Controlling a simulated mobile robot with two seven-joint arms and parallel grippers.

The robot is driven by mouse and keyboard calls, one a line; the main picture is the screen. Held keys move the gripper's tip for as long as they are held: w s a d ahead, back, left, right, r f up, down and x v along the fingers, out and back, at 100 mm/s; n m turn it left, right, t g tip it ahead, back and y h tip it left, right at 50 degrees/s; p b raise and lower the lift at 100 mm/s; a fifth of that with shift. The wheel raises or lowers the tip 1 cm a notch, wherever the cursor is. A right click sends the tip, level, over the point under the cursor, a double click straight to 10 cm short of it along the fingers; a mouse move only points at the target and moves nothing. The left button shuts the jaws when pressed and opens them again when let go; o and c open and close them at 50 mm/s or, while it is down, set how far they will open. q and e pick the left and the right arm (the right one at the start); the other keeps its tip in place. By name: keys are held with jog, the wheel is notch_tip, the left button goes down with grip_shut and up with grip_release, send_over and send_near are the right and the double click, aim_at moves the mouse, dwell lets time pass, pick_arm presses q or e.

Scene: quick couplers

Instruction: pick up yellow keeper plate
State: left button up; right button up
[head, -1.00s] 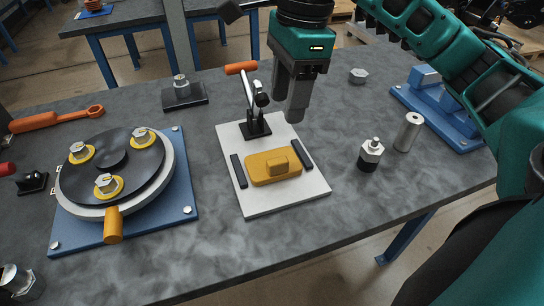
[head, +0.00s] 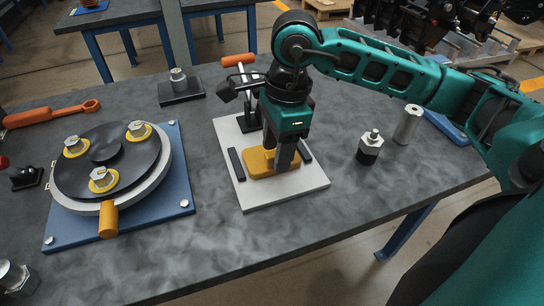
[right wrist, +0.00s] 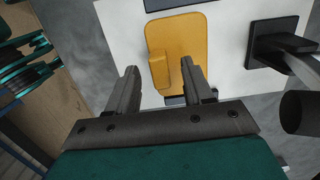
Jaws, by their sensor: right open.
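The yellow keeper plate (head: 256,164) lies flat on a white base plate (head: 285,193), between two short black rails. It has a raised block on top. My right gripper (head: 277,156) points down over the plate and hides part of it in the head view. In the right wrist view the right gripper (right wrist: 160,75) is open, one finger on each side of the raised block of the keeper plate (right wrist: 178,38). The fingers look apart from the block; I cannot tell their exact height. My left gripper is not in view.
A clamp with an orange handle (head: 238,60) stands at the back of the base plate, close to my right arm. A round black fixture (head: 105,165) on a blue plate is at left. A hex fitting (head: 370,146) and a metal cylinder (head: 408,125) stand at right.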

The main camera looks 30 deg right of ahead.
grip_shut()
dwell(0.5)
